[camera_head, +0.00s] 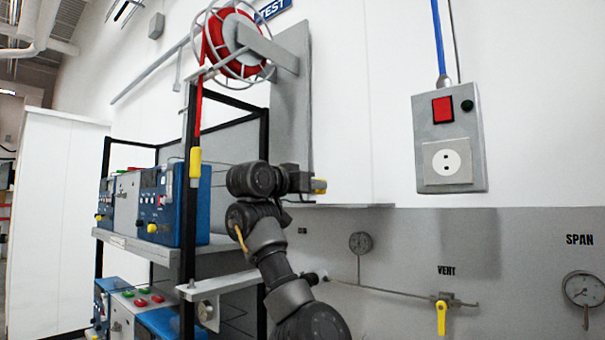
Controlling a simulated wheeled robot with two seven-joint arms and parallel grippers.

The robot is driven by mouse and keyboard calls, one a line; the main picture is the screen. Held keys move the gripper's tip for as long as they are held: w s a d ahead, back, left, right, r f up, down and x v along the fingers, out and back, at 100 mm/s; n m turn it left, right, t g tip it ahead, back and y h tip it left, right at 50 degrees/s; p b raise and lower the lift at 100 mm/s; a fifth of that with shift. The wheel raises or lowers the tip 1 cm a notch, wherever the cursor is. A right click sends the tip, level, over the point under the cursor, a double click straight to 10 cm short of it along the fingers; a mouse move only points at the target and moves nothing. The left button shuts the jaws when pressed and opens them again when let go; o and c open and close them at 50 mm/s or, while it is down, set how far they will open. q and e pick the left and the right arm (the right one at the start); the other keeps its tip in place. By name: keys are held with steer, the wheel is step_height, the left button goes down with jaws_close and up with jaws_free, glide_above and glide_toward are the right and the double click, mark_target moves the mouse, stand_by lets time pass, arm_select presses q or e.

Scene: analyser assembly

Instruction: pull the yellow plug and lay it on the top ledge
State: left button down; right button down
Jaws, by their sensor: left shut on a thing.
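My left gripper (312,183) is near the middle of the view, at the end of my dark arm, pointing right. It is shut on the yellow plug (320,187), of which only a small yellow end shows past the jaws. The plug is just above the thin grey top ledge (352,206), which runs along the upper edge of the grey wall panel. I cannot tell whether the plug touches the ledge. The white round socket (447,162) on the grey wall box is bare, with its two holes showing. My right gripper is out of view.
A red hose reel (235,42) hangs above, with a yellow-ended red hose (195,162) hanging down. A rack with blue instruments (160,200) stands left. A yellow-handled vent valve (441,318), a small gauge (360,243) and the span gauge (582,289) are on the panel.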

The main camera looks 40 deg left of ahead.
mark_target(324, 191)
arm_select(q)
steer(key=w+p, duration=0.5)
steer(key=shift+w+f+p, duration=0.15)
steer(key=shift+w+p, duration=0.2)
steer(key=shift+p, duration=0.05)
steer(key=shift+w+f+b, duration=0.2)
steer(key=shift+f+b, duration=0.1)
steer(key=shift+f, duration=0.1)
steer(key=shift+w+a+f, duration=0.1)
steer(key=shift+w+f, duration=0.45)
steer(key=shift+w, duration=0.1)
steer(key=c, duration=0.8)
jaws_free()
